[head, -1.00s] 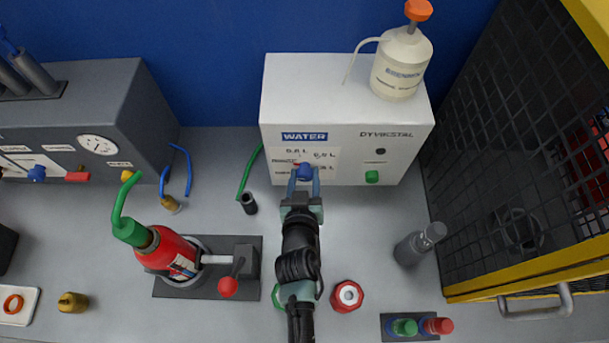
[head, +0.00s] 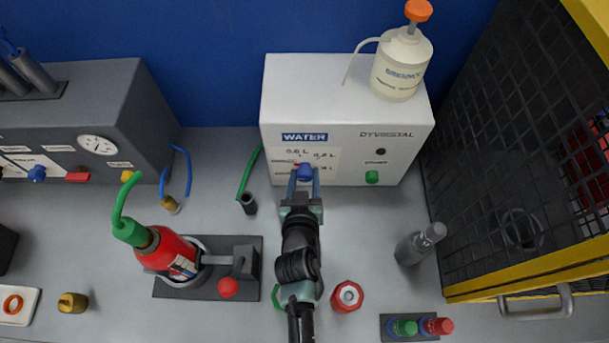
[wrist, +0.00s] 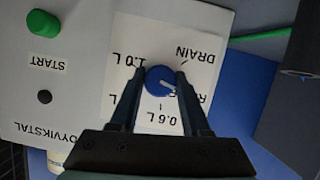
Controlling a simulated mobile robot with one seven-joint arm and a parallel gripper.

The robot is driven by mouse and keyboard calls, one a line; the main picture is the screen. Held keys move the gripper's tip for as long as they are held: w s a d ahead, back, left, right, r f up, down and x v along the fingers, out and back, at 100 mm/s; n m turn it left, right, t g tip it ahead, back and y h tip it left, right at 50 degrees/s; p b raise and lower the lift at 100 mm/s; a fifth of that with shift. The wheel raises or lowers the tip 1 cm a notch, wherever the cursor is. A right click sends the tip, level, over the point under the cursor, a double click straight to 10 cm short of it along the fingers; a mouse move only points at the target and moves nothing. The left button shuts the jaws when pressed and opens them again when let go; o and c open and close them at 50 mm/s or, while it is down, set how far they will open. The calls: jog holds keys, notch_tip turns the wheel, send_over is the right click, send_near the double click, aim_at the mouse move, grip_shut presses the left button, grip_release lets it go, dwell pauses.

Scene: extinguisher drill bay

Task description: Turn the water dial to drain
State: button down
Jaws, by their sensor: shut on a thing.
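The blue water dial (head: 304,171) is on the front of the white box, under the WATER sign. My gripper (head: 304,184) is at the dial, its fingers on either side of it. In the wrist view my gripper (wrist: 160,88) is shut on the blue dial (wrist: 158,77), one finger left and one right. A white pointer mark on the dial slants to the lower right in this view, away from the DRAIN label (wrist: 196,52), which is at upper right. The 1.0 L and 0.6 L labels also show; a finger partly hides another label.
The white box (head: 345,75) carries a green START button (head: 372,176) and a pump bottle (head: 402,65). A red extinguisher (head: 172,254) lies in a stand at left.

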jog(key=shift+c, duration=1.9)
grip_release()
jog(key=shift+s, duration=0.1)
jog(key=b+v, duration=0.2)
jog(key=v, duration=1)
jog(key=shift+s+r, duration=0.2)
jog(key=shift+s, duration=0.2)
